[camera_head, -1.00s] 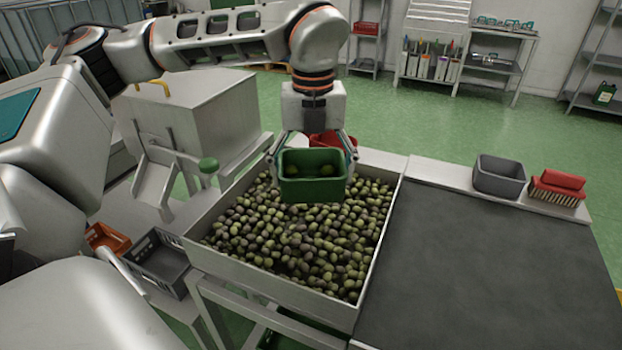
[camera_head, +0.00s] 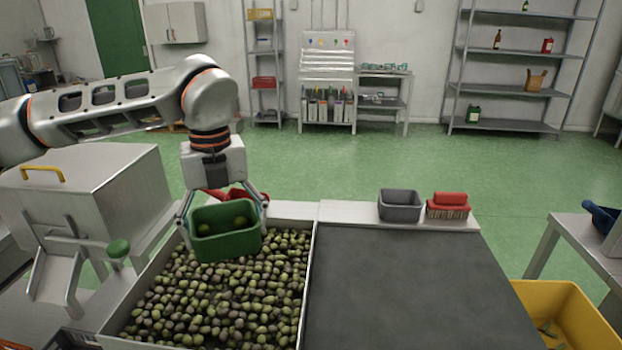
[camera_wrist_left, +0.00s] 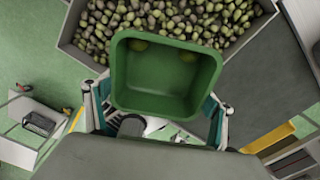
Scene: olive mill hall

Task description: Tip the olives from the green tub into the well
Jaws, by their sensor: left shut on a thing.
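The green tub (camera_head: 226,246) is held over the back part of the well (camera_head: 308,290), a steel bin full of olives (camera_head: 215,305). My left gripper (camera_head: 224,213) comes down from above with its fingers on the tub's two sides. The tub tilts toward the head camera, and two olives (camera_head: 239,221) show inside it. The left wrist view looks into the tub (camera_wrist_left: 160,82), with olives by its far wall and the well's heap beyond. Part of the well's back is hidden by the tub and gripper. My right gripper is not in view.
A dark flat surface (camera_head: 410,290) adjoins the well on the right and is clear. A grey bin (camera_head: 399,206) and a red brush (camera_head: 448,207) stand on its back ledge. A red object (camera_head: 250,195) lies behind the tub. A yellow crate (camera_head: 565,310) is at lower right.

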